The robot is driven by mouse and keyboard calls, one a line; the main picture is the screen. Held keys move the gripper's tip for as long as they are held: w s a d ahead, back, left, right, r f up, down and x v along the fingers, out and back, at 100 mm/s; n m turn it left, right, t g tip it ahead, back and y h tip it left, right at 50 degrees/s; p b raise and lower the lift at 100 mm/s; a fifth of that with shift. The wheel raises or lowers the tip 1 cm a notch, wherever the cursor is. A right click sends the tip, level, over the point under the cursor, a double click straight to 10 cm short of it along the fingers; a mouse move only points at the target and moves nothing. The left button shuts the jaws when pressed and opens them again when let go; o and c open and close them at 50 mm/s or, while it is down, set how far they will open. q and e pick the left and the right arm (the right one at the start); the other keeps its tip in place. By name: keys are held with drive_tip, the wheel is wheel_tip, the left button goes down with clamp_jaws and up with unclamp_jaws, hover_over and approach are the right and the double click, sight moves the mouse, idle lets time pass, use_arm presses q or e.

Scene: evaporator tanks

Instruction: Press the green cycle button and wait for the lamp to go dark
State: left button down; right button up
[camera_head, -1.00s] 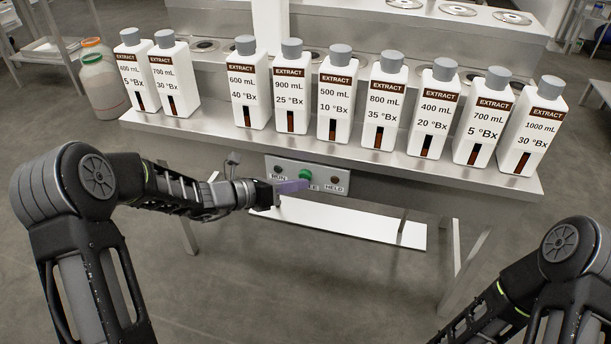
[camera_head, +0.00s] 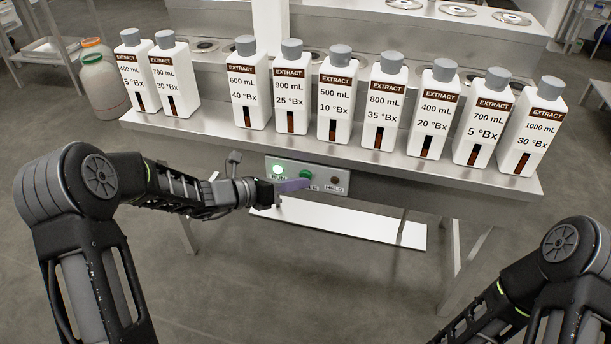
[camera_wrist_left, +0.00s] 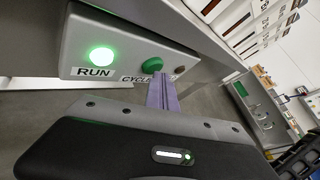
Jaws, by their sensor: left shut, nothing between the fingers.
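The green cycle button (camera_head: 306,175) sits in the middle of a grey control panel (camera_head: 342,178) under the front edge of the bench. The RUN lamp (camera_head: 278,169) at its left is lit green. The button (camera_wrist_left: 152,65) and the lit lamp (camera_wrist_left: 101,56) also show in the left wrist view. My left gripper (camera_head: 304,184) is shut and empty, its purple fingertips at the button's lower edge; whether they touch it I cannot tell. The HELD lamp (camera_head: 335,180) at the right is dark. My right arm shows at the lower right, its gripper out of view.
A row of white extract bottles (camera_head: 340,95) with grey caps stands on the steel bench (camera_head: 215,125) above the panel. A lower white shelf (camera_head: 340,222) runs beneath. The floor in front of the bench is clear.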

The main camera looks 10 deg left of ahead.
use_arm(q)
drive_tip(key=shift+w+r, duration=0.1)
drive_tip(key=shift+w, duration=0.1)
drive_tip(key=shift+s, duration=0.35)
idle(0.4)
drive_tip(key=s, duration=0.6)
drive_tip(key=shift+a, duration=0.2)
idle(0.8)
